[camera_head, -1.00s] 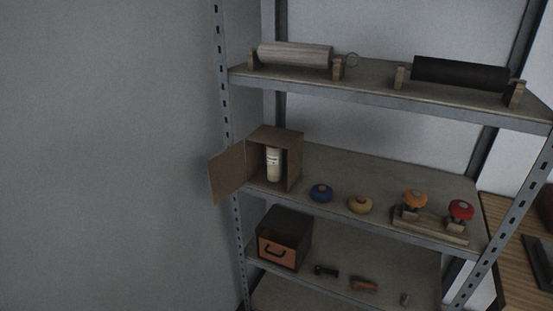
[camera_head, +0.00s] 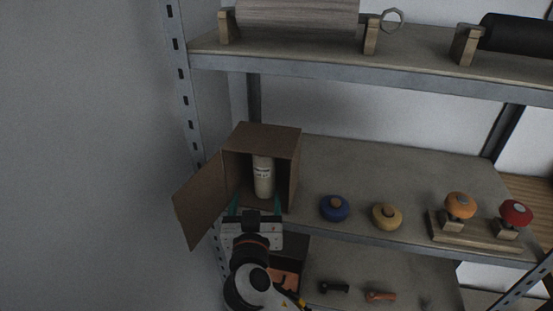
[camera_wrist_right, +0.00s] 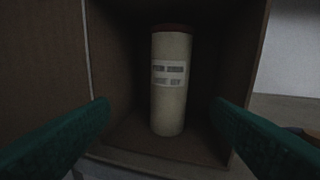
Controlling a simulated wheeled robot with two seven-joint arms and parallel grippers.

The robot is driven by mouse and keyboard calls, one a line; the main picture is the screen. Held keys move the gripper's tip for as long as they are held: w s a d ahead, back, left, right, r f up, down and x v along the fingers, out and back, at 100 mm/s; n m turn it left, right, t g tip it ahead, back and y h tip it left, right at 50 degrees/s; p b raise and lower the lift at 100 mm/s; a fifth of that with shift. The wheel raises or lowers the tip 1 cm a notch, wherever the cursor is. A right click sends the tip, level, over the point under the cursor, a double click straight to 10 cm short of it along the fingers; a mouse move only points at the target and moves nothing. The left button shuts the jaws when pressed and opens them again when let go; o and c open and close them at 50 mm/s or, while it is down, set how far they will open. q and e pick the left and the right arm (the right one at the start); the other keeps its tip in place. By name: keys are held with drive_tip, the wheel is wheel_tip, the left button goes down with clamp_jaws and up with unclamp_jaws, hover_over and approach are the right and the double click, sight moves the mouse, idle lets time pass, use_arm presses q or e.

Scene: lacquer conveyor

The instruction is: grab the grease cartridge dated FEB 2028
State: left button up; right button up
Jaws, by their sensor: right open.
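A cream grease cartridge (camera_head: 263,178) stands upright inside an open brown box on the middle shelf. In the right wrist view the cartridge (camera_wrist_right: 169,95) has a dark red top and a pale label with two printed lines, too blurred to read surely. My right gripper (camera_head: 256,206) is open and empty in front of the box. Its two green fingers (camera_wrist_right: 160,108) are spread to either side of the cartridge in the wrist view, nearer than it and not touching it. The cartridge's lowest part is partly hidden by my gripper in the head view. My left gripper is not in view.
The box (camera_head: 262,132) has its flap (camera_head: 200,200) swung out to the left. The upper shelf (camera_head: 300,62) holds rollers.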

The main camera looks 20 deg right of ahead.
sight(263, 173)
drive_tip(key=shift+w+d+r+m+h+p, duration=0.45)
drive_tip(key=shift+w+d+r, duration=0.3)
drive_tip(key=shift+r, duration=0.25)
drive_tip(key=shift+y, duration=0.25)
drive_tip(key=p+x, duration=0.1)
drive_tip(key=x, duration=0.3)
drive_tip(key=shift+w+d, duration=0.15)
drive_tip(key=shift+w, duration=0.05)
drive_tip(key=shift+w+d, duration=0.1)
drive_tip(key=shift+w, duration=0.15)
drive_tip(key=shift+w+d+p, duration=0.15)
drive_tip(key=shift+w+p, duration=0.2)
drive_tip(key=shift+p, duration=0.15)
drive_tip(key=p+x, duration=0.1)
drive_tip(key=x, duration=0.2)
drive_tip(key=shift+w+d+r+p, duration=0.1)
drive_tip(key=shift+w+d+p, duration=0.1)
drive_tip(key=shift+w+p, duration=0.1)
drive_tip(key=shift+w+d, duration=0.15)
drive_tip(key=shift+w, duration=0.2)
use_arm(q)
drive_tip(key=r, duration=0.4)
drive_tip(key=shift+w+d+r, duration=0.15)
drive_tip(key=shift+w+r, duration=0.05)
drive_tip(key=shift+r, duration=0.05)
use_arm(e)
drive_tip(key=shift+c, duration=0.2)
drive_tip(key=c, duration=1.2)
